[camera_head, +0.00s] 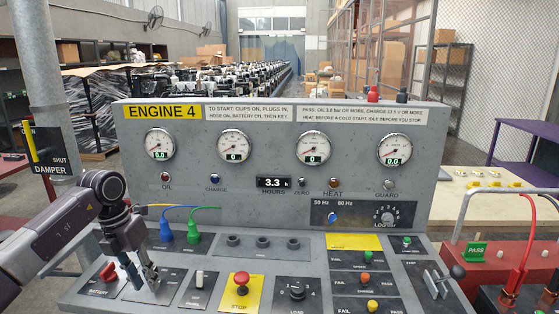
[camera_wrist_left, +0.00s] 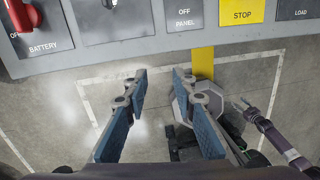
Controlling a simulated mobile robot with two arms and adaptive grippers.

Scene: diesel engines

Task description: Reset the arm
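My left arm comes in from the left in the head view. Its left gripper (camera_head: 142,276) is over the front left of the engine console (camera_head: 270,195), between the red battery switch (camera_head: 109,272) and the panel switch (camera_head: 199,279). In the left wrist view the two blue fingers of this gripper (camera_wrist_left: 160,74) stand apart with nothing between them, and floor shows below the console's front edge. An arm that seems to be my right one (camera_wrist_left: 275,135) shows at the right of the wrist view.
The console carries four gauges, a red stop button (camera_head: 242,283), a load knob (camera_head: 297,290) and a lever (camera_head: 437,283). Blue and green plugs (camera_head: 194,231) stand behind the left gripper. A red box with clamps (camera_head: 500,255) stands at the right.

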